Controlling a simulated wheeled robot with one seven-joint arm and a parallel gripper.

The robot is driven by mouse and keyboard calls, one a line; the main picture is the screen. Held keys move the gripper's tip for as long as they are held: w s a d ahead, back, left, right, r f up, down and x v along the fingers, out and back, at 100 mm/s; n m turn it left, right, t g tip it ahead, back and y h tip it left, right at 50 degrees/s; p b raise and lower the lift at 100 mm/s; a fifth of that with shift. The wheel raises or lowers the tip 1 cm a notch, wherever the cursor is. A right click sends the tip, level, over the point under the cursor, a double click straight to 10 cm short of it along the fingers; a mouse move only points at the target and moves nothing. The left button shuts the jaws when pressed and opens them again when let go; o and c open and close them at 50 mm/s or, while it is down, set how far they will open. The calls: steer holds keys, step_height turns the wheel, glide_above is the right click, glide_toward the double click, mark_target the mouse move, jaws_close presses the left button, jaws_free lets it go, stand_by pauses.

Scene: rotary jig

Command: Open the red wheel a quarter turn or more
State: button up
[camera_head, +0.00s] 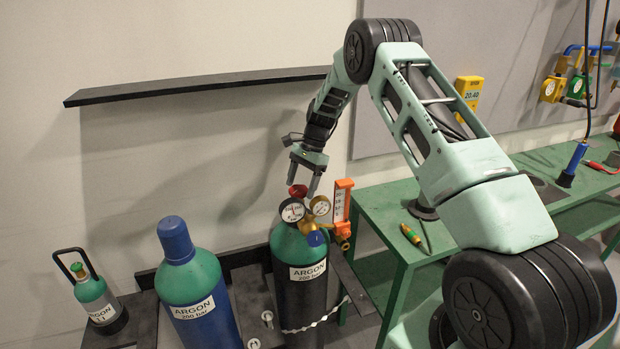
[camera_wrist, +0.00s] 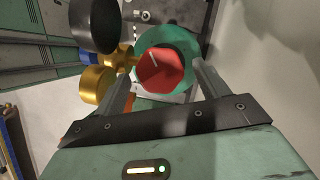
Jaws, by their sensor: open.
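The red wheel (camera_head: 298,191) sits on top of the green-shouldered argon cylinder (camera_head: 308,275), behind a round dial gauge (camera_head: 292,211). In the wrist view the red wheel (camera_wrist: 161,70) has a pale line on its face. My gripper (camera_head: 303,182) points down just above the wheel. In the wrist view its two fingers (camera_wrist: 160,90) stand apart, one on each side of the wheel's near part. The jaws are open; I cannot tell whether either finger touches the wheel.
A second gauge (camera_head: 320,205), brass fittings and an orange flow meter (camera_head: 342,205) crowd the wheel's right side. A blue-capped argon cylinder (camera_head: 190,285) and a small cylinder (camera_head: 93,297) stand left. A green bench (camera_head: 375,212) is at right; a black shelf (camera_head: 200,83) is on the wall.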

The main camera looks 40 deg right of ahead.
mark_target(304, 186)
steer(key=shift+w+d+r+b, duration=0.1)
steer(key=shift+d+r+b, duration=0.15)
steer(key=shift+r+b, duration=0.1)
steer(key=shift+d+r+b, duration=0.35)
steer(key=shift+d+b, duration=0.15)
steer(key=shift+d, duration=0.05)
steer(key=shift+d+r+b, duration=0.3)
steer(key=shift+d+b, duration=0.2)
steer(key=shift+d, duration=0.05)
steer(key=w+d+b, duration=0.1)
steer(key=d+b, duration=0.2)
steer(key=d, duration=0.7)
steer(key=shift+d+r, duration=0.2)
steer(key=shift+r, duration=0.1)
steer(key=shift+w, duration=0.1)
